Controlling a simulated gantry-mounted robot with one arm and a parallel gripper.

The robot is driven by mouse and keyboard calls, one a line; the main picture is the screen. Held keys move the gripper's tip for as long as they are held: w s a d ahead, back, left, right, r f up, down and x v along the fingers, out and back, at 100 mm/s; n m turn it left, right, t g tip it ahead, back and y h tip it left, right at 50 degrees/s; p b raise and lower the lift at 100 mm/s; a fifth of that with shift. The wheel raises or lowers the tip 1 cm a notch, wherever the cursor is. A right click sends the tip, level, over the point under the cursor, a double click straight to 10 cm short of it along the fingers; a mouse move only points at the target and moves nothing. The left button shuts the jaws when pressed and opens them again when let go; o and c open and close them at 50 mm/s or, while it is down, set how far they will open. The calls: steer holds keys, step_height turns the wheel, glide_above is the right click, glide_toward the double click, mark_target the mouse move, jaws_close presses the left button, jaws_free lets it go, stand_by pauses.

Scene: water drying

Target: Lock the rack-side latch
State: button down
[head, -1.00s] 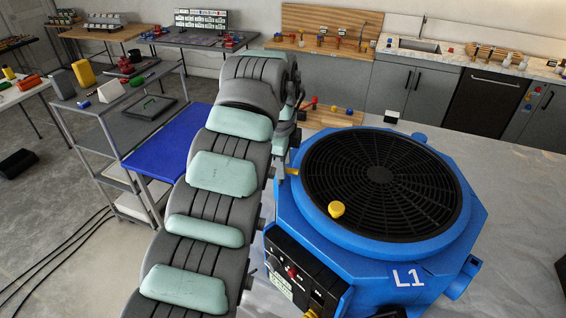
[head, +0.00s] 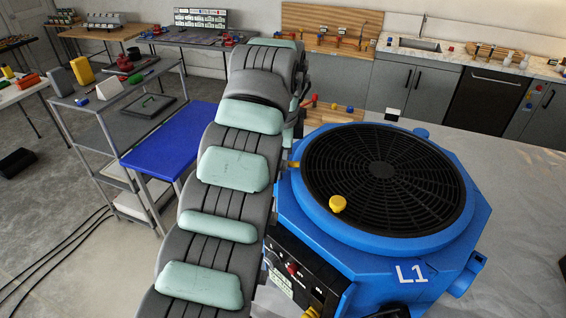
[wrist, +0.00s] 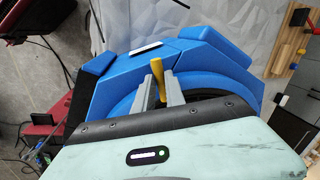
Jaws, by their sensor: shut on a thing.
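A blue unit (head: 460,235) marked L1 has a round black grille (head: 385,175) on top. A yellow knob (head: 338,204) stands at the grille's near edge. A yellow handle (head: 294,164) shows at the unit's left edge in the head view, beside my gripper, which is mostly hidden behind my arm. In the wrist view, my gripper (wrist: 160,86) is shut on a yellow handle (wrist: 157,70), which sticks up between the fingertips at the blue unit's rim. Which part is the rack-side latch is not clear.
A black control panel (head: 292,276) is on the unit's near side. A wooden board with knobs (head: 335,114) lies behind the unit. The pale surface (head: 520,185) to the right is clear.

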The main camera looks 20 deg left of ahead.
steer(key=shift+n, duration=0.5)
steer(key=c, duration=1.4)
jaws_free()
steer(key=shift+w, duration=0.1)
steer(key=shift+r, duration=0.1)
step_height(320, 180, up, 10)
steer(key=s+p, duration=0.2)
steer(key=p, duration=0.3)
steer(key=shift+d+r, duration=0.25)
steer(key=shift+d, duration=0.15)
